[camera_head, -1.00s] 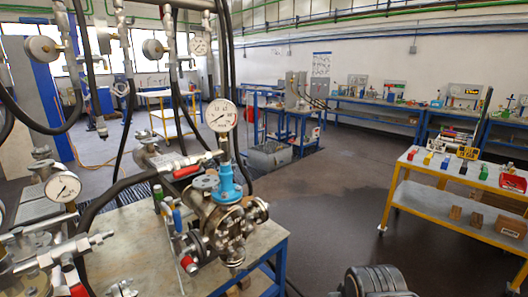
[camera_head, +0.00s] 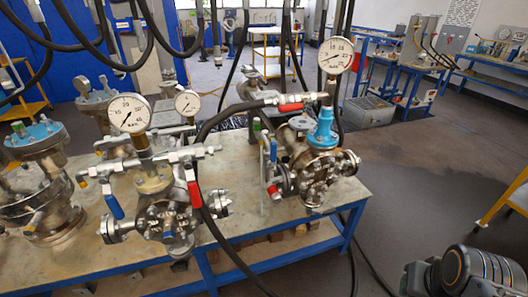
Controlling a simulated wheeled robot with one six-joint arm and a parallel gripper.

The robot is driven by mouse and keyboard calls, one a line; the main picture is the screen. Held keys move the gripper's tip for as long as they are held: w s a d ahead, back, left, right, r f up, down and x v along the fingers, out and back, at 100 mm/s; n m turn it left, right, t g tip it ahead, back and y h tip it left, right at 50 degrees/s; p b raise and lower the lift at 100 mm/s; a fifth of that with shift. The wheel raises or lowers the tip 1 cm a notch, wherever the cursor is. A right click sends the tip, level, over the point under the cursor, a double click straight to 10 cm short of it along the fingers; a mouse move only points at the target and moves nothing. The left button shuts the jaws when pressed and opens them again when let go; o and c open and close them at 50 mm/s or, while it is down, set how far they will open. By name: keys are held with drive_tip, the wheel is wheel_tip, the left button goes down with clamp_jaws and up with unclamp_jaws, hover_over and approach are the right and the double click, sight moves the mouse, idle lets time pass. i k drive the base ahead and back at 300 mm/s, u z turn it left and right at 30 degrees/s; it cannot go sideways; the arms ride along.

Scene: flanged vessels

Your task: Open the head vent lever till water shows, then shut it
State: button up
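Flanged steel vessels with levered valves stand on a bench. The right vessel (camera_head: 312,168) has a blue neck and a gauge (camera_head: 336,55). A red lever (camera_head: 290,108) lies level on its hose line; a blue lever (camera_head: 273,150) stands at its left side. The middle vessel (camera_head: 165,220) has a tan neck and a gauge (camera_head: 129,113). A red lever (camera_head: 194,194) and a blue lever (camera_head: 113,204) hang down from its head pipework. I cannot tell which lever is the head vent. No water shows at any outlet. My gripper is out of view; part of my arm shows lower right.
The metal-topped bench (camera_head: 240,232) has a blue frame. A left vessel (camera_head: 42,195) with a blue top stands on it. Black hoses hang down across the front and middle of the bench. Dark floor (camera_head: 420,190) is open to the right.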

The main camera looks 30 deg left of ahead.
sight(273, 146)
drive_tip(key=u, duration=0.25)
drive_tip(key=k, duration=0.45)
drive_tip(key=u, duration=1.7)
drive_tip(key=i, duration=0.65)
drive_tip(key=z, duration=0.2)
